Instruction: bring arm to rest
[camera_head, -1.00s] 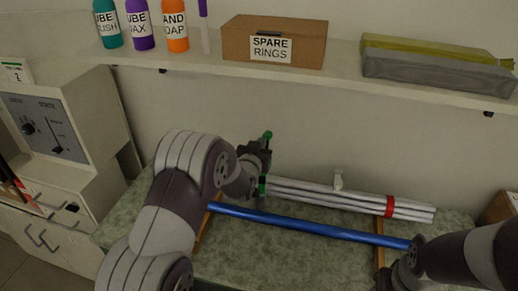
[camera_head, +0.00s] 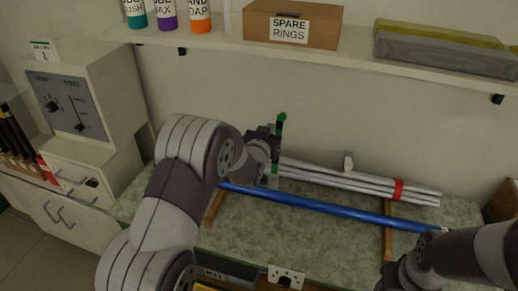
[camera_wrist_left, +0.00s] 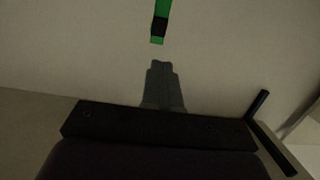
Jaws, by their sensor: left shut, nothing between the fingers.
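My left arm comes in from the left in the head view. Its gripper (camera_head: 270,143) is near the back wall, by the left end of the white rods (camera_head: 350,182). In the left wrist view its grey fingers (camera_wrist_left: 163,85) are together and empty. A green and black upright piece (camera_head: 281,125) shows just beyond the gripper; in the wrist view a green piece with a black band (camera_wrist_left: 160,25) lies ahead of the fingertips, apart from them. My right gripper (camera_head: 392,275) is dark at the lower right, its fingers not clear.
A blue rod (camera_head: 310,205) lies across wooden supports (camera_head: 388,232) on the green worktop (camera_head: 300,240). A red band (camera_head: 398,190) is around the white rods. The shelf above holds bottles and a spare rings box (camera_head: 293,23). A control box (camera_head: 70,100) stands left.

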